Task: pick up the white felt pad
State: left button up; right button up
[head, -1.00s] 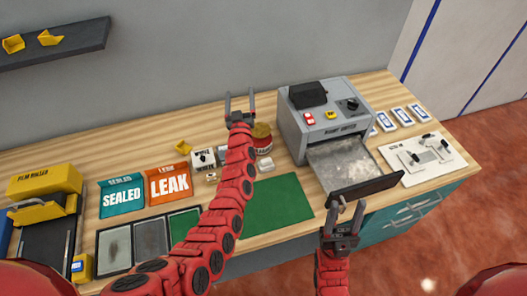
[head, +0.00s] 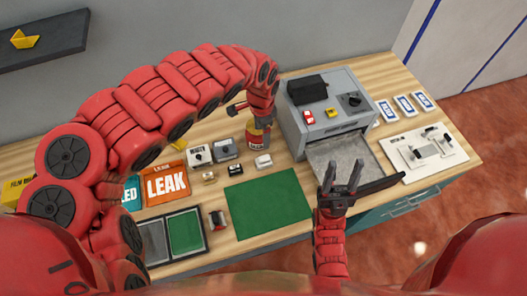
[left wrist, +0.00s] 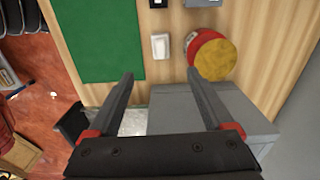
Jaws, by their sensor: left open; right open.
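A small white block-like piece, which looks like the white felt pad (head: 263,161), lies on the wooden bench between the green mat and the red jar. It also shows in the left wrist view (left wrist: 160,46), just beyond the gap between my fingertips. My left gripper (head: 250,116) is over the bench near the red jar, pointing down. Its two fingers (left wrist: 160,76) are spread with nothing between them. My right gripper (head: 342,172) is open and empty, in front of the grey machine's tray.
The red jar (left wrist: 212,58) with a yellow lid stands close to the right finger. The grey machine (head: 327,118) with its extended tray (head: 345,156) is near too. Small blocks (head: 208,176) lie left of the pad. The green mat (head: 268,206) is clear.

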pick_arm(q)
jog(key=b, duration=0.4)
send_near(264, 158)
jog(key=s, duration=0.1)
jog(key=f, duration=0.4)
jog(key=shift+w+a+p, duration=0.25)
jog(key=shift+w+p, duration=0.05)
jog(key=shift+f, duration=0.45)
jog(key=shift+s+f, duration=0.15)
jog(key=shift+f, duration=0.2)
jog(key=f, duration=0.1)
jog(key=f+p, duration=0.1)
jog(key=f, duration=0.2)
jog(key=shift+w+d+p, duration=0.3)
jog(key=shift+w+p, duration=0.05)
jog(key=shift+w, duration=0.05)
jog(key=shift+a+f, duration=0.15)
jog(key=shift+f, duration=0.45)
grip_shut()
